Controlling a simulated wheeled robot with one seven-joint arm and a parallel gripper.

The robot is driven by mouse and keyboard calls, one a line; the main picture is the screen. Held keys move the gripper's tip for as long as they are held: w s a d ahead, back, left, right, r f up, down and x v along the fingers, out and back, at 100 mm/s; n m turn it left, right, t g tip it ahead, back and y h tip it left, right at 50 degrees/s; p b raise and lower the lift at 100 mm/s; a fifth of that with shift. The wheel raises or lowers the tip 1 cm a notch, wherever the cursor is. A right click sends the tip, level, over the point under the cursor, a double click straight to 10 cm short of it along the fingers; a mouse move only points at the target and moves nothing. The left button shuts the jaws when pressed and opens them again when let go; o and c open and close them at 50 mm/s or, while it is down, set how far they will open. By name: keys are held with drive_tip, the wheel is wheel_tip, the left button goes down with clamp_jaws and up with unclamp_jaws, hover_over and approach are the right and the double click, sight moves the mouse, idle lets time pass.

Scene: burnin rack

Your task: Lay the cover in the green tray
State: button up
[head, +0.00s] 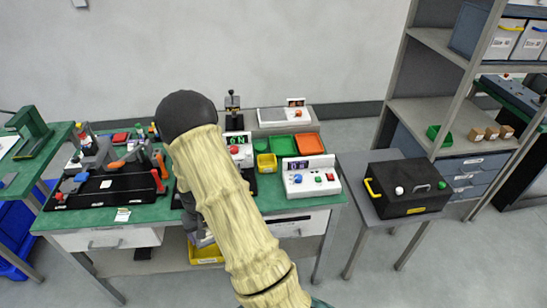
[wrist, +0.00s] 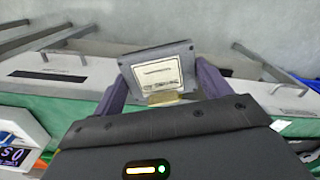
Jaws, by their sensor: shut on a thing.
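My gripper (wrist: 160,82) is shut on a grey square plate with a pale printed label, which looks like the cover (wrist: 187,55). The plate sits between the two dark purple fingers in the wrist view. In the head view my own arm hides most of the gripper and the plate; a grey part of my gripper (head: 201,238) shows near the bench's front edge. The green tray (head: 282,146) lies on the bench, right of my arm, and looks empty. It is clear of the gripper.
An orange tray (head: 309,144) adjoins the green tray on the right. A white control box (head: 311,177) with buttons stands in front. A black fixture (head: 105,187) fills the bench's left part. A black case (head: 407,188) is on the right-hand table.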

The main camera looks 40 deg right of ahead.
drive_tip(key=a+f+n, duration=0.2)
drive_tip(key=a+f, duration=0.3)
drive_tip(key=shift+s+a+f+n, duration=0.3)
drive_tip(key=shift+a+f+n, duration=0.05)
drive_tip(key=shift+a+n, duration=0.05)
